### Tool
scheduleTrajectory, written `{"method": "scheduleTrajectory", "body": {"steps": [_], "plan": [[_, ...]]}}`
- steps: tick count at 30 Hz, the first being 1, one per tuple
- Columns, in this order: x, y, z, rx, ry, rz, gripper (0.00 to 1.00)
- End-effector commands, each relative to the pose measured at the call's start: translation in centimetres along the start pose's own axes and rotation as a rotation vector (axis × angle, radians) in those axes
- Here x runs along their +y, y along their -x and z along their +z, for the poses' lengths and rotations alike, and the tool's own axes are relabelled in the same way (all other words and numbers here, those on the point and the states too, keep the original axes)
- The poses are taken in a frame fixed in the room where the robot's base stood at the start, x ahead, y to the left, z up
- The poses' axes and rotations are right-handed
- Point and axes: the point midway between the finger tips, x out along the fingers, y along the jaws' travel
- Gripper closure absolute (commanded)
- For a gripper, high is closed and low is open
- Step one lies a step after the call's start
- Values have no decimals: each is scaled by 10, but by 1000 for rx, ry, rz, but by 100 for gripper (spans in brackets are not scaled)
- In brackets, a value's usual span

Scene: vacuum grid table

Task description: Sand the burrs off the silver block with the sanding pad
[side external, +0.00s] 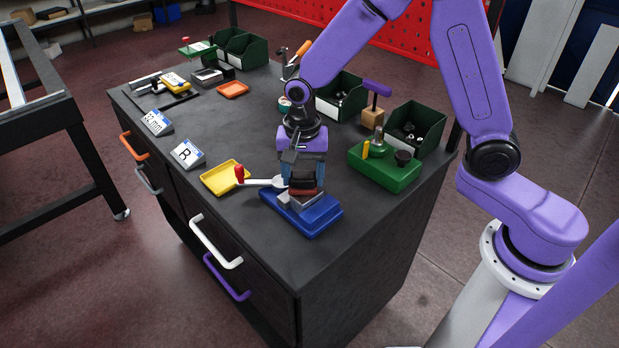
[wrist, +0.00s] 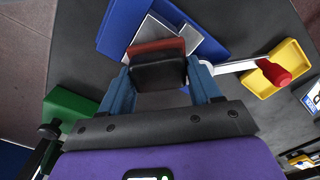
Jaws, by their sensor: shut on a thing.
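The silver block (side external: 296,200) sits in a blue fixture (side external: 312,218) near the table's front corner. In the wrist view the block (wrist: 193,38) shows partly behind the pad. The sanding pad (wrist: 160,72) has a black body and a reddish-brown face. My gripper (side external: 303,177) is shut on the pad, its two blue fingers on either side of it in the wrist view. In the side view the pad (side external: 303,188) is right over the block, its brown face down; I cannot tell whether they touch. Burrs cannot be made out.
A white lever with a red knob (side external: 239,173) sticks out left of the fixture, over a yellow tray (side external: 224,178). A green holder (side external: 385,165) with upright items stands to the right. Green bins (side external: 415,128) line the back edge. The table's front corner is bare.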

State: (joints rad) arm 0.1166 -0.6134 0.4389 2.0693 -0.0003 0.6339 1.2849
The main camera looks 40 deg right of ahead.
Motion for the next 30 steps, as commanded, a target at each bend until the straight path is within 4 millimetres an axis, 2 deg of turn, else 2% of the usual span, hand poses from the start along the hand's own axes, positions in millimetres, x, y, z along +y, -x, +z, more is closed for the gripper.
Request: {"method": "scheduleTrajectory", "body": {"steps": [3,19,24,30], "plan": [[0,24,1,2,1,-5,66],[0,70,1,1,0,-3,66],[1,79,1,0,0,-1,66],[1,80,1,0,0,0,66]]}}
